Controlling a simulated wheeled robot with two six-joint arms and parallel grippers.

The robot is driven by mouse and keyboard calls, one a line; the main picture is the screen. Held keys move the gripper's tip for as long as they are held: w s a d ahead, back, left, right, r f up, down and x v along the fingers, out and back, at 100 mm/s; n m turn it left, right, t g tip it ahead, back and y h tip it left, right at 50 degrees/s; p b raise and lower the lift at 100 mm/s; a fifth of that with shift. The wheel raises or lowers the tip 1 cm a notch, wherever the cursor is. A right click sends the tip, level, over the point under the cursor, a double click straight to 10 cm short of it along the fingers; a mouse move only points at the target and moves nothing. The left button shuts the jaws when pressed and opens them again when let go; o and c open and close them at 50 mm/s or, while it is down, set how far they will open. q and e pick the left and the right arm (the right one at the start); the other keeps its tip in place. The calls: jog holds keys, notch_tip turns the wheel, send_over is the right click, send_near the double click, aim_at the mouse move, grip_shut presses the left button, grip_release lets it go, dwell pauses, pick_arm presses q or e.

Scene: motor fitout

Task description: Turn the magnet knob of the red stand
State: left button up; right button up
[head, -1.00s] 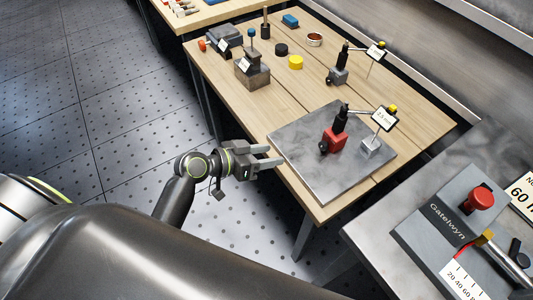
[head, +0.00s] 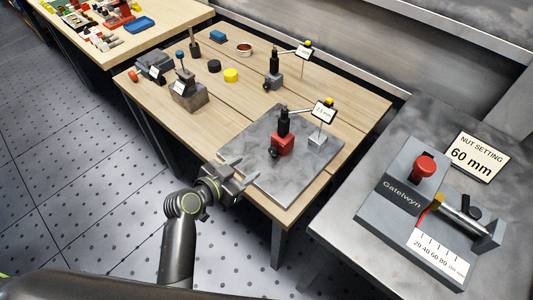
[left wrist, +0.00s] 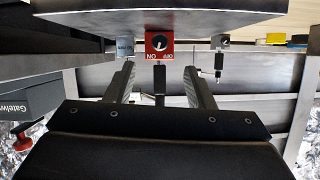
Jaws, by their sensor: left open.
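The red stand (head: 284,146) stands upright on a grey steel plate (head: 240,143), with a black post and an arm reaching right to a dial indicator (head: 323,111). Its black magnet knob (head: 274,153) is on the side toward my left gripper (head: 247,171). That gripper is open and empty at the plate's near left edge, apart from the stand. In the left wrist view, which is upside down, the red stand's face shows the round knob (left wrist: 158,42) with ON and OFF marks, beyond and between my open fingers (left wrist: 160,70). My right gripper is out of view.
A second stand, grey (head: 273,80), stands farther back. A small steel block (head: 317,139) is beside the red stand. A yellow puck (head: 231,75) and other parts sit at the back left. The Gatelwyn device (head: 400,195) is on the right bench.

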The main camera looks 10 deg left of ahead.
aim_at(271, 153)
pick_arm(q)
jog(key=x, duration=1)
jog(key=shift+w+d+f+p, duration=0.1)
jog(key=shift+w+f+p, duration=0.05)
jog(key=shift+p, duration=0.25)
jog(key=shift+c, duration=0.2)
